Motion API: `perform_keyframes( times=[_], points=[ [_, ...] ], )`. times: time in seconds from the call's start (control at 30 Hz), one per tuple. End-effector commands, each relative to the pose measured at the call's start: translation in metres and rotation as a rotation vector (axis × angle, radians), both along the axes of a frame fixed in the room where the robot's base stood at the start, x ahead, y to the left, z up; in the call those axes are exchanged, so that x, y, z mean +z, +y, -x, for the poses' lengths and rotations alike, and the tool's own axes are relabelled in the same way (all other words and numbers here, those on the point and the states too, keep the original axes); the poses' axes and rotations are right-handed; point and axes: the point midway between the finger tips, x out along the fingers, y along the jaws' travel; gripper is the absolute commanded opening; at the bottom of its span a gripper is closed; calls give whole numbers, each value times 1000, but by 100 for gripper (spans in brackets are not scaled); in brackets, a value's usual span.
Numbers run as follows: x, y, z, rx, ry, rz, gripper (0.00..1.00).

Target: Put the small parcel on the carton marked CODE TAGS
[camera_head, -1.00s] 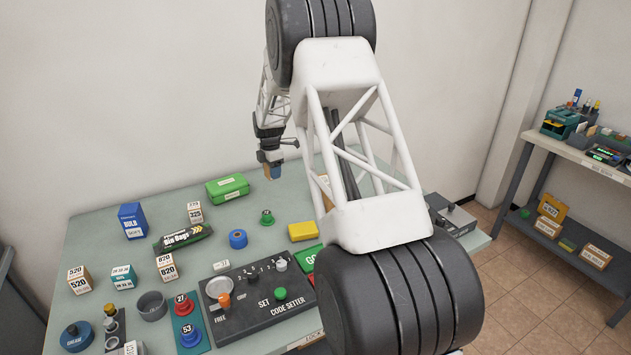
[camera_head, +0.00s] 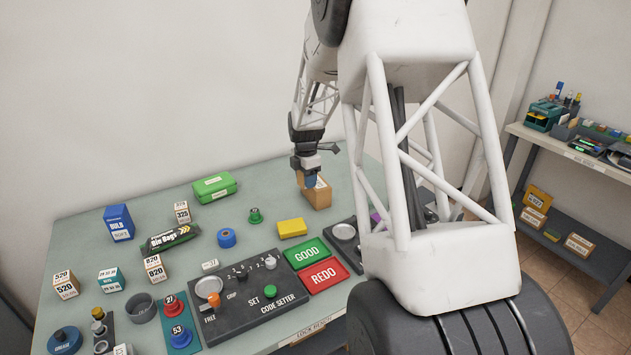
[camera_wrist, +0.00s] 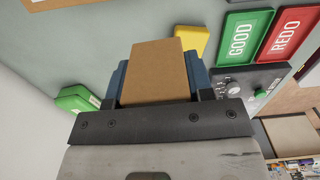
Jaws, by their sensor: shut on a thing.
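My gripper (camera_head: 309,179) is shut on a small plain brown parcel, seen between its blue fingers in the wrist view (camera_wrist: 158,72).
A yellow block (camera_head: 292,228), GOOD tray (camera_head: 307,252), REDO tray (camera_head: 324,276) and code setter panel (camera_head: 245,300) lie in front. A green case (camera_head: 214,187), blue BOLD box (camera_head: 118,223) and several small numbered cartons stand to the left. My arm hides the table's right side.

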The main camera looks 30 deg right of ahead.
Motion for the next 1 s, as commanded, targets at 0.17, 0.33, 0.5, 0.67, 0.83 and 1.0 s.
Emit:
perform_keyframes(
  times=[0.17,0.33,0.5,0.67,0.83,1.0],
  points=[
    [3,-11,36,-14,-2,1,22],
    [4,-17,59,-23,-1,1,22],
    [4,-19,69,-27,-1,0,22],
    [4,-19,72,-28,-1,0,22],
    [4,-19,72,-27,-1,0,22],
    [4,-20,70,-27,-1,0,22]
  ],
)
